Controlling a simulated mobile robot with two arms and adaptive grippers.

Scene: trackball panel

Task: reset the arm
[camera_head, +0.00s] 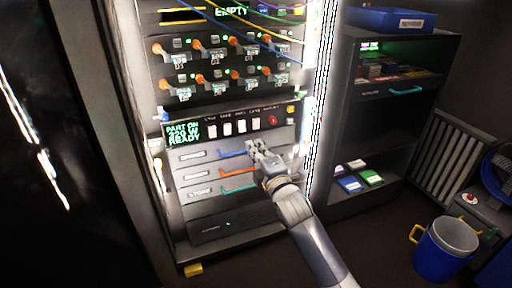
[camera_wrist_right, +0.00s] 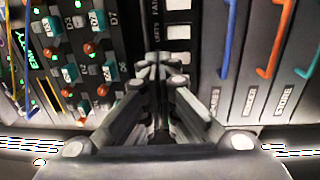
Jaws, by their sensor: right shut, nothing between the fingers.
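My right gripper (camera_head: 256,149) is in front of the tall rack (camera_head: 180,225), near the right ends of the drawer handles and just below the row of white switches (camera_head: 227,128). In the right wrist view the gripper (camera_wrist_right: 160,65) has its fingers together with nothing between them. It points at the panel between the orange-knobbed rows and the drawers. Whether it touches the panel I cannot tell. My left gripper does not show in either view.
The drawers have a blue handle (camera_head: 233,154), an orange handle (camera_head: 236,172) and a green handle (camera_head: 238,189). A green screen (camera_head: 184,132) reads "PART ON 220 W READY". A dark shelf (camera_head: 345,200) stands right. A blue bucket (camera_head: 436,262) is on the floor.

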